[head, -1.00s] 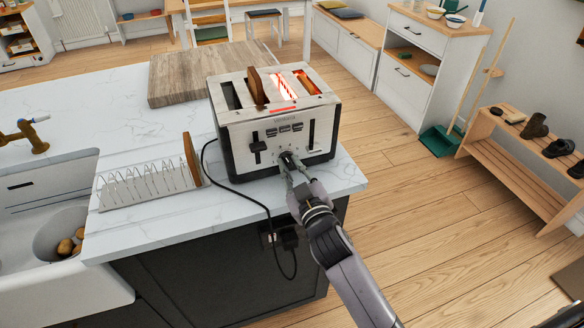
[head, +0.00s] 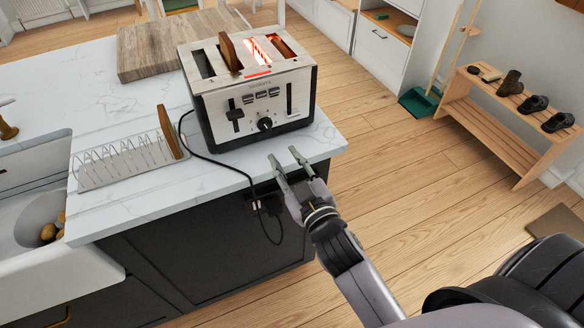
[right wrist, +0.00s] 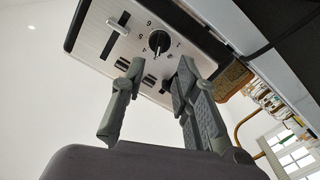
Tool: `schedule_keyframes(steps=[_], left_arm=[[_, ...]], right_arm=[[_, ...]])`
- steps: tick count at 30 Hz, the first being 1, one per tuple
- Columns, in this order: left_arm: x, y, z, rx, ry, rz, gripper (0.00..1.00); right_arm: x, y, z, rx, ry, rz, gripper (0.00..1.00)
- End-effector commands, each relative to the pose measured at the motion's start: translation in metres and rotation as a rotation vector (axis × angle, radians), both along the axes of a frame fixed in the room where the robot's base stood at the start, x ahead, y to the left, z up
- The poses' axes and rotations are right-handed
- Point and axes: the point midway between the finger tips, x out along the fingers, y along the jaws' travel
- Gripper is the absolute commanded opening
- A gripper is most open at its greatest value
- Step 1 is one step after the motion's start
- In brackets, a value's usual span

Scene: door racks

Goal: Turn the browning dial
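The steel toaster (head: 245,85) stands on the marble counter near its right corner. Its black browning dial (head: 265,124) is low on the front face, between two levers. A slice of bread (head: 230,52) stands up from one slot, and other slots glow red. My right gripper (head: 285,158) is open and empty, in front of the counter edge and below the dial, apart from it. In the right wrist view the dial (right wrist: 159,41) shows beyond the two spread fingers (right wrist: 158,75), with printed numbers around it. My left gripper is not in view.
A wire toast rack (head: 122,162) with one bread slice stands left of the toaster. A wooden board (head: 165,45) lies behind. The black toaster cord (head: 215,163) hangs over the counter edge to a socket. The sink (head: 35,200) is at left.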

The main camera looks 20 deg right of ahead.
Motion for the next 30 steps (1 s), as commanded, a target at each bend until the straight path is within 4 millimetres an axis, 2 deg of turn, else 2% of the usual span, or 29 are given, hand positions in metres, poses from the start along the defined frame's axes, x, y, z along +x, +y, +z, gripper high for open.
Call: schedule_keyframes(steps=[3, 7, 24, 26, 28, 30], left_arm=[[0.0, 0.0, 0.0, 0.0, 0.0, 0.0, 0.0], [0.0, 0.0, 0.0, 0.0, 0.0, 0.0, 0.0], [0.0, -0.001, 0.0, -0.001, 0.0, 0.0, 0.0], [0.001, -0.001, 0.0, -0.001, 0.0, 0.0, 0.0], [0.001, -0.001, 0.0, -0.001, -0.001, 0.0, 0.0], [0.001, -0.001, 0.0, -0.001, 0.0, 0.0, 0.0]], right_arm=[[-0.016, -0.001, -0.001, 0.0, 0.002, -0.001, 0.28], [-0.024, -0.001, 0.0, -0.001, 0.0, -0.001, 0.28], [-0.026, -0.001, -0.001, 0.0, 0.001, 0.001, 0.28], [-0.025, 0.0, -0.008, 0.0, 0.015, 0.002, 0.28], [-0.023, 0.002, -0.028, 0.004, 0.052, 0.009, 0.28], [-0.021, 0.005, -0.063, 0.009, 0.117, 0.018, 0.28]])
